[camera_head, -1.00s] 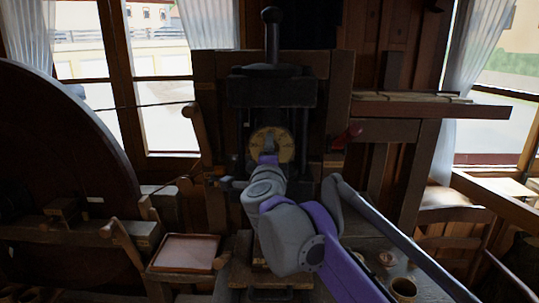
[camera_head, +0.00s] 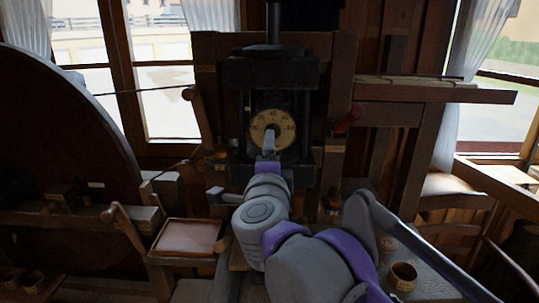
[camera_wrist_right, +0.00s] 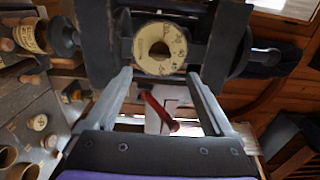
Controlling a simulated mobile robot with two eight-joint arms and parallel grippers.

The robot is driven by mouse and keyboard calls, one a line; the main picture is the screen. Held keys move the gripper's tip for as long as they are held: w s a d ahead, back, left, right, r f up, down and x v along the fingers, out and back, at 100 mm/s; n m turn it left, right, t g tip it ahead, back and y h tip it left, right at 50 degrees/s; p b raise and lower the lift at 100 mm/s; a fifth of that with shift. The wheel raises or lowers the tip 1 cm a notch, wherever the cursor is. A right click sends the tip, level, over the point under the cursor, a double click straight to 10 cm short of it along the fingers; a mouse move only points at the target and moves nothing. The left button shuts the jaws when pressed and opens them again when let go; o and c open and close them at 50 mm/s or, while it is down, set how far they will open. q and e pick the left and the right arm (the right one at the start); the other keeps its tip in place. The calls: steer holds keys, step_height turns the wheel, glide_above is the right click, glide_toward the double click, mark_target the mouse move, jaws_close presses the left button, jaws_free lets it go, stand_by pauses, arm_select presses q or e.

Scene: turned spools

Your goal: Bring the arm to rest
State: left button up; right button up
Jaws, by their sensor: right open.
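My right arm comes in from the lower right in the head view. Its gripper (camera_head: 268,143) stands in front of a dark press, close to the lower part of a round yellow dial (camera_head: 280,118). In the right wrist view the two fingers of this gripper (camera_wrist_right: 160,78) are spread apart with nothing between their tips. The dial (camera_wrist_right: 150,58) shows just beyond them, with a dark hole in its middle. I cannot tell whether the fingers touch the press. My left gripper is not in view.
A large dark wheel (camera_head: 60,150) fills the left. A reddish tray (camera_head: 188,237) lies lower left of my arm. A wooden cup (camera_head: 402,275) stands at lower right. A shelf (camera_head: 430,91) juts out at upper right. A red handle (camera_wrist_right: 158,108) shows between the fingers' bases.

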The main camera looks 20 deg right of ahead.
steer(key=shift+a, duration=0.1)
steer(key=s+a+f+n+g+y, duration=0.1)
steer(key=s+a+f+n+y, duration=0.15)
steer(key=f+n, duration=0.3)
steer(key=s+a+f+n+g+y, duration=0.1)
steer(key=s+f+n+y, duration=0.1)
steer(key=f+n+y, duration=0.3)
steer(key=s+a+f+n+g+y, duration=0.1)
steer(key=s+a+f+n, duration=0.1)
steer(key=f+n, duration=0.3)
steer(key=s+d+f+n+g+h, duration=0.1)
steer(key=s+d+f+g, duration=0.3)
steer(key=s+f, duration=0.5)
steer(key=s+d+f+n+g+h+p, duration=0.1)
steer(key=s+d+f+n+g, duration=0.3)
steer(key=s+f, duration=0.6)
step_height(320, 180, down, 7)
steer(key=shift+d+r+n+g+h+p, duration=0.2)
steer(key=shift+d+n+g+h+p, duration=0.25)
steer(key=shift+d+h, duration=0.3)
